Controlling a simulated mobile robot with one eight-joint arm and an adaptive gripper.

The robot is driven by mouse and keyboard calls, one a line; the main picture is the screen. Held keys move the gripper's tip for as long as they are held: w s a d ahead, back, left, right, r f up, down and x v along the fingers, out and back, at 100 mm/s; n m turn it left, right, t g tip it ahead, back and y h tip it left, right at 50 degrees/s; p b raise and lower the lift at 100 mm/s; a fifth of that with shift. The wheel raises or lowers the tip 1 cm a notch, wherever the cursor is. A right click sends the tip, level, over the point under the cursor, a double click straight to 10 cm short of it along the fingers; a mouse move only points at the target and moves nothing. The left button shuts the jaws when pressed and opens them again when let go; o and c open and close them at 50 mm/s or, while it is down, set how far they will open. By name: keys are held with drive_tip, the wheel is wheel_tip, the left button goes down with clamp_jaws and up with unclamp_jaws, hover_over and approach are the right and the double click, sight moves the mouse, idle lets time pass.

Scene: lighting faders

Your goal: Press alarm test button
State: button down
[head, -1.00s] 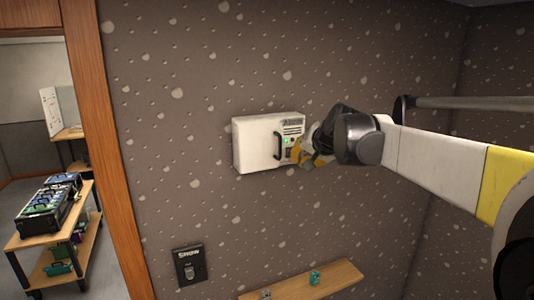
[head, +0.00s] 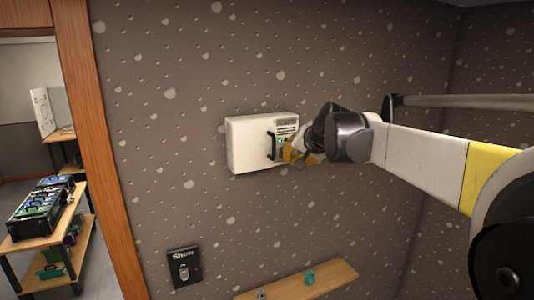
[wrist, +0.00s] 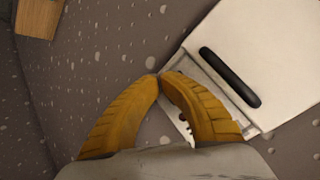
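A white wall box (head: 247,146) with a black handle (head: 271,147) is fixed to the grey speckled wall. Its right part is a panel (head: 286,129) with dark vent slots and a small green light (head: 280,140). My gripper (head: 284,156) is at the lower right of this panel, its yellow fingers covering part of it. In the wrist view my gripper (wrist: 159,77) has its fingertips together with nothing seen between them. The panel (wrist: 205,68) lies partly behind the right finger, and small dark controls show between the fingers. I cannot tell which is the alarm test button, or whether the fingers touch the panel.
A dark switch plate (head: 184,267) marked "Show" is on the wall at lower left. A wooden shelf (head: 325,280) with small items is below the box. An orange wooden door frame (head: 92,150) and a cart (head: 72,232) are at the left. The wall around the box is clear.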

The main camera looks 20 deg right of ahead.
drive_tip(key=shift+w, duration=0.35)
idle(0.4)
drive_tip(key=shift+s, duration=0.8)
drive_tip(key=s, duration=0.5)
drive_tip(key=shift+d, duration=0.1)
idle(0.7)
